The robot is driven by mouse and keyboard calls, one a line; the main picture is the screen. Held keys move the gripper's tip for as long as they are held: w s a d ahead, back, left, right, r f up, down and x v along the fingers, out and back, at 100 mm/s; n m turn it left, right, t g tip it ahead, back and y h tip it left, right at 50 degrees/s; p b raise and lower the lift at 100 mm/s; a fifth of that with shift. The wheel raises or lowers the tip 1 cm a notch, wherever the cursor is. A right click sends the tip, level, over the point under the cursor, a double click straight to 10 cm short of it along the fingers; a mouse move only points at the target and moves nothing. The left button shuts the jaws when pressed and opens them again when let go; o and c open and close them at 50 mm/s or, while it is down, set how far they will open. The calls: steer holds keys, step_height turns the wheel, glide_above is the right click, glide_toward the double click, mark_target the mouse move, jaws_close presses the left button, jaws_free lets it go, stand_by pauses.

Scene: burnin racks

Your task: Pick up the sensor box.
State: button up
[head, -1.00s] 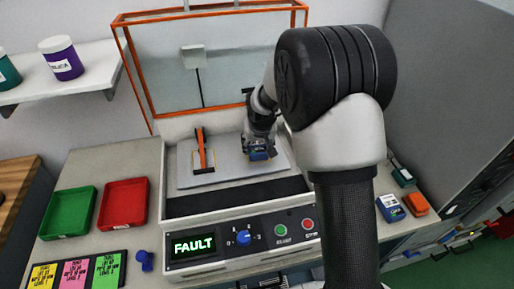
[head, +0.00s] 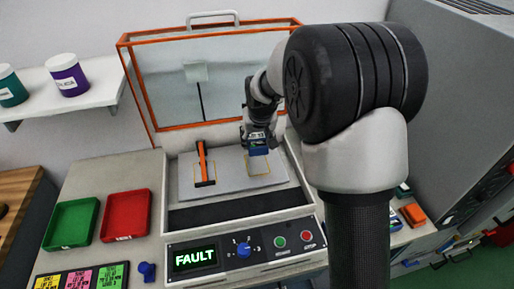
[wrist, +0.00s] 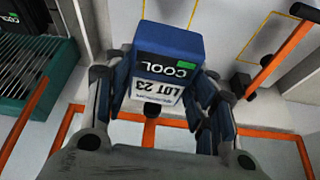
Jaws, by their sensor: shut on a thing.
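The sensor box (wrist: 168,48) is a blue box with a green patch, the word COOL and a white LOT 23 label. My gripper (wrist: 163,92) is shut on it, with a finger on each side. In the head view the box (head: 258,149) hangs a little above the grey plate (head: 228,178) of the test station, over an outlined rectangle on its right half. My gripper (head: 259,133) is partly hidden there by my own arm.
An orange and black handle (head: 204,165) stands on the plate's left half. The orange-framed clear cover (head: 200,75) is raised behind. The front panel display (head: 195,258) reads FAULT. Green (head: 71,224) and red (head: 125,215) trays sit left; an orange box (head: 413,214) sits right.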

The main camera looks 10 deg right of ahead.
mark_target(257, 139)
step_height(257, 139, up, 19)
steer(key=p, duration=0.5)
steer(key=shift+r, duration=0.15)
